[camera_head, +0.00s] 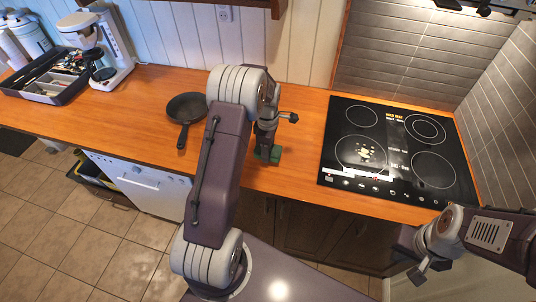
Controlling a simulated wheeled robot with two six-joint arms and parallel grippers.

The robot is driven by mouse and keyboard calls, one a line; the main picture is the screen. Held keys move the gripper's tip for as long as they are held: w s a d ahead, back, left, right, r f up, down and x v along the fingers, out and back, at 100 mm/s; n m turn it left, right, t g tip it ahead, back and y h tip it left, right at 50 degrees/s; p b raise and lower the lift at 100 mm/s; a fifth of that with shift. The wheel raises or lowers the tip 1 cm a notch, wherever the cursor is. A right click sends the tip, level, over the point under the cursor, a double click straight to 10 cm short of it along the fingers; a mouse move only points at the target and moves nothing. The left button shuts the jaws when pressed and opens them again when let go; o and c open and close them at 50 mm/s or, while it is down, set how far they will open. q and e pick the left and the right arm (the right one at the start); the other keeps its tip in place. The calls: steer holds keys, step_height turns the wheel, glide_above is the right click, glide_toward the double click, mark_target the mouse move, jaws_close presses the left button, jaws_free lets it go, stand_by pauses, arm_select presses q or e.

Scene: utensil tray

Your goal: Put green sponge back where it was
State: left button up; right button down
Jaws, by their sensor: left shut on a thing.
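The green sponge (275,156) is at the wooden counter (305,125), between the pan and the cooktop. My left gripper (266,149) reaches down over the counter and is shut on the sponge, which shows around the fingertips. I cannot tell whether the sponge touches the counter. My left arm hides part of the counter to the left of it. My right gripper (421,272) hangs at the lower right, in front of the lower cabinets and away from the sponge. Its jaw opening is unclear.
A black pan (187,107) lies left of my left arm. A black cooktop (397,150) is to the right. A utensil tray (45,99) and a white coffee maker (110,45) stand at the far left. The counter beside the sponge is clear.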

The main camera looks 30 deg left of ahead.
arm_select(q)
steer(key=shift+f, duration=1.7)
steer(key=shift+f, duration=0.1)
steer(key=o, duration=1.2)
step_height(320, 180, up, 11)
steer(key=shift+r+b, duration=0.15)
steer(key=shift+b, duration=0.25)
steer(key=shift+s+r, duration=0.1)
steer(key=shift+r, duration=0.45)
steer(key=s+d+f+m, duration=0.1)
steer(key=s+d+m, duration=0.2)
steer(key=s+m, duration=0.3)
steer(key=s+d+f+m, duration=0.1)
steer(key=s+d+m, duration=0.3)
steer(key=s+m, duration=0.2)
steer(key=s+d+f+m+t, duration=0.1)
steer(key=s+d+m, duration=0.3)
steer(key=s+m, duration=0.2)
steer(key=shift+s+f+m, duration=0.1)
steer(key=shift+f+m, duration=0.05)
steer(key=shift+m, duration=1.05)
